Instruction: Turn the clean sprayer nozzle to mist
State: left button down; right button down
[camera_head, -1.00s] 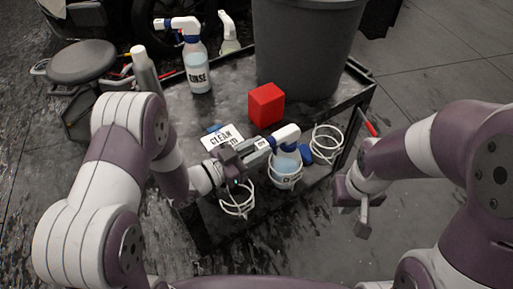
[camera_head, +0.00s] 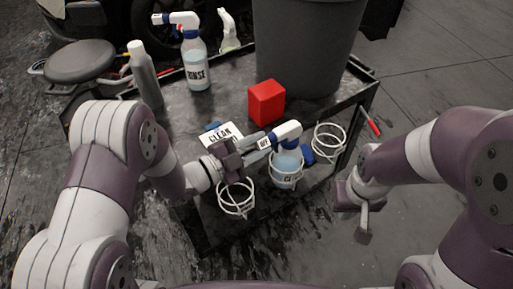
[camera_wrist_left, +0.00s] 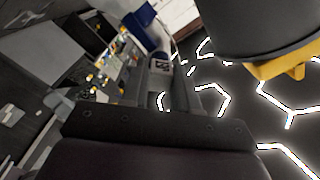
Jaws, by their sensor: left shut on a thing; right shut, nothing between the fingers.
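The clean sprayer (camera_head: 287,163) stands in a white wire ring on the cart's near edge, with a white and blue head and pale blue liquid. Its nozzle (camera_head: 264,143) points left and bears a small dark mark too small to read. My left gripper (camera_head: 262,145) is shut on the nozzle, reaching it from the left. My right gripper (camera_head: 364,222) is shut and empty, off the cart's right side.
The cart (camera_head: 223,105) also holds a RINSE sprayer (camera_head: 196,70), a red block (camera_head: 266,102), a CLEAN sign (camera_head: 221,135), a grey bottle (camera_head: 146,78) and a large bin (camera_head: 305,50). Empty wire rings stand left (camera_head: 236,201) and right (camera_head: 329,138) of the clean sprayer.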

pick_arm(q)
jog(key=m+b, duration=0.2)
jog(key=m, duration=0.1)
jog(key=m+b, duration=0.1)
jog(key=shift+f+m, duration=0.25)
jog(key=shift+m, duration=0.05)
jog(key=m+b, duration=0.2)
jog(key=shift+m, duration=0.3)
jog(key=shift+r+m+b, duration=0.2)
jog(key=shift+m+b, duration=0.4)
jog(key=shift+b, duration=0.2)
jog(key=c, duration=0.9)
grip_release()
